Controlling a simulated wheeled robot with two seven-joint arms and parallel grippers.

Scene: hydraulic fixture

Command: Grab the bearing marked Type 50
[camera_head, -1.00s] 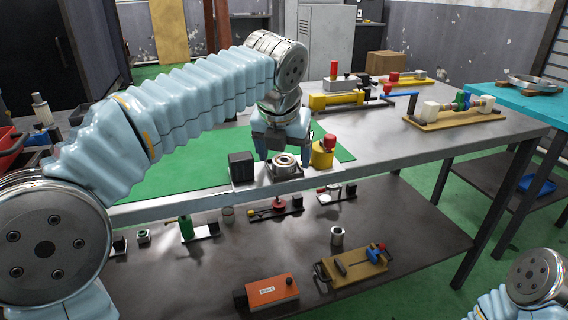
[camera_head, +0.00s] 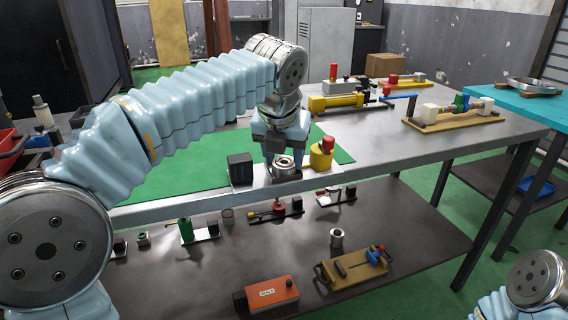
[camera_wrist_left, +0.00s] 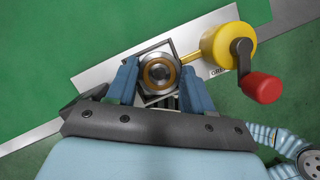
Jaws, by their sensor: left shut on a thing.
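A round metal bearing (camera_head: 284,163) with a brown inner ring sits in a square holder on a light plate (camera_head: 262,188) at the front edge of the table. It also shows in the left wrist view (camera_wrist_left: 159,73). No Type 50 marking is readable. My right arm shows at the lower right, but its gripper is not in view.
A yellow cylinder with a red-knobbed crank (camera_head: 322,155) stands close right of the bearing. A black block (camera_head: 240,168) is close left. Several fixtures stand on the lower shelf (camera_head: 420,245). A yellow hydraulic unit (camera_head: 335,102) stands farther back on the table.

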